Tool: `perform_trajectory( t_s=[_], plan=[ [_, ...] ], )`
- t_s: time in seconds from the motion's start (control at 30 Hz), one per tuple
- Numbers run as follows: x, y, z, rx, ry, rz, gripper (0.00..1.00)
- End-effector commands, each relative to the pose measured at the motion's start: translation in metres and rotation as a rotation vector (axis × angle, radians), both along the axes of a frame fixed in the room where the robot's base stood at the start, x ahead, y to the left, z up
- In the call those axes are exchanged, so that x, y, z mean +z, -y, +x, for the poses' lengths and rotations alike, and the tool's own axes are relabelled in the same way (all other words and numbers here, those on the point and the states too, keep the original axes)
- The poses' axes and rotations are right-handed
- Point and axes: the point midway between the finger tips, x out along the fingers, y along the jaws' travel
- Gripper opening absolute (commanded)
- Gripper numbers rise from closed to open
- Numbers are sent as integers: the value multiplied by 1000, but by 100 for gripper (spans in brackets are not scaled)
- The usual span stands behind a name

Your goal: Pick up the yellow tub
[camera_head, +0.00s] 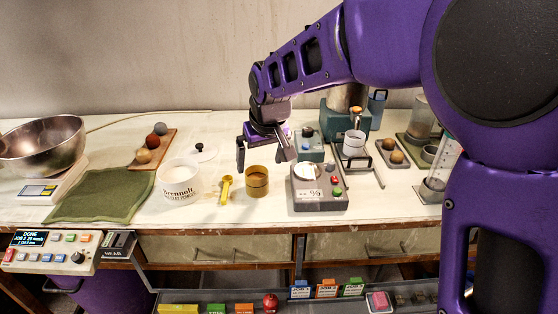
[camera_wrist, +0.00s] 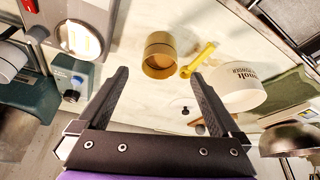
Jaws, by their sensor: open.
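The yellow tub (camera_head: 257,182) is a small ochre-yellow open cylinder standing on the white worktop. In the wrist view the tub (camera_wrist: 159,56) shows beyond my fingertips, a little left of the middle between them. My gripper (camera_head: 264,154) is open and empty, with its fingers pointing down above and behind the tub in the head view. In the wrist view my gripper (camera_wrist: 160,75) has its two dark fingers spread wide. The fingers are apart from the tub.
A yellow scoop (camera_head: 225,188) lies just left of the tub, beside a white labelled tub (camera_head: 178,181). A grey device (camera_head: 320,199) with buttons stands close on its right. A green cloth (camera_head: 100,197) and a steel bowl (camera_head: 42,145) are farther left. The worktop's front edge is near.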

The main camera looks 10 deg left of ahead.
Motion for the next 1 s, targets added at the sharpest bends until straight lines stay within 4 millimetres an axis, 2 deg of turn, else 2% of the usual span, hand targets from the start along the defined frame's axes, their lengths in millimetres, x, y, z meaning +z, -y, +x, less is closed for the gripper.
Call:
perform_trajectory(
  t_s=[0.03,0.27,0.6,0.9,1.0],
  plan=[
    [-9,-2,3,0,-2,-1,100],
    [-23,-6,8,0,0,0,100],
    [-62,-20,25,-1,0,0,100],
    [-66,-22,27,-1,1,2,100],
    [-66,-22,27,-1,1,2,84]
  ],
)
